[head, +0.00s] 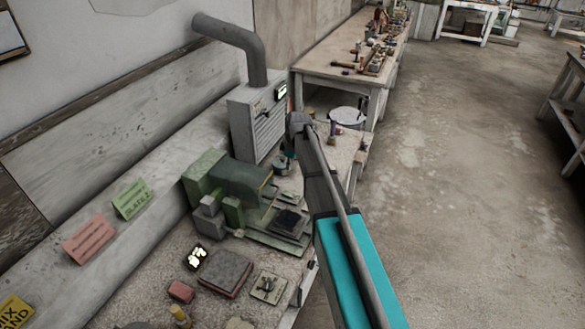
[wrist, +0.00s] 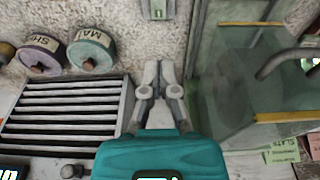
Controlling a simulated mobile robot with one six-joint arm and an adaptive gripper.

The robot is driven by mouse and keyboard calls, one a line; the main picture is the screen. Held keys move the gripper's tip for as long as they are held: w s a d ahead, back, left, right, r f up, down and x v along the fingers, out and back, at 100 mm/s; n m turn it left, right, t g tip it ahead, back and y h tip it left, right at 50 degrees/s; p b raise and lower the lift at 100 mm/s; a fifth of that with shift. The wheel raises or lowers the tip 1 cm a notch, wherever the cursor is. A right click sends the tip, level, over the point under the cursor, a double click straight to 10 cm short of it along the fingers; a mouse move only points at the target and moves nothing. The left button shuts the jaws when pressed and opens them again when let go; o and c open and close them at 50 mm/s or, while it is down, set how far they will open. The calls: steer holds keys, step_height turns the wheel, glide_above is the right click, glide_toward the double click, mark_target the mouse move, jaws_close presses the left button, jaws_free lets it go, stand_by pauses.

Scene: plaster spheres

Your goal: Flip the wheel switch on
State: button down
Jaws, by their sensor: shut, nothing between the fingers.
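In the wrist view my gripper (wrist: 159,78) is shut and empty, its fingertips close together above the speckled bench top. A small pale plate (wrist: 158,9) with a green mark lies beyond the fingertips, cut by the top edge; I cannot tell if it is the wheel switch. In the head view a small plate with a toggle (head: 268,287) lies on the near bench, and a small lever (head: 262,110) sits on the grey louvred cabinet (head: 257,130). Neither shows a readable wheel label. In the head view my arm mostly hides the gripper.
The cabinet's louvres (wrist: 65,110) are left of my gripper in the wrist view; the green machine (wrist: 235,75) is right. Two lidded jars (wrist: 91,51) stand at upper left. In the head view the bench holds the green machine (head: 225,185) and a dark slab (head: 225,272).

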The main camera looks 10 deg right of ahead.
mark_target(284, 192)
steer(key=shift+w+a+f+b, duration=0.2)
steer(key=shift+a+f+b, duration=0.1)
steer(key=shift+f+b, duration=1.8)
steer(key=shift+w+a+f+b, duration=0.25)
steer(key=shift+a+f+b, duration=0.05)
steer(key=shift+f+b, duration=1.75)
steer(key=shift+w+a+f+b, duration=0.2)
steer(key=shift+a+f+b, duration=0.1)
steer(key=shift+f+b, duration=1.8)
steer(key=shift+f, duration=0.15)
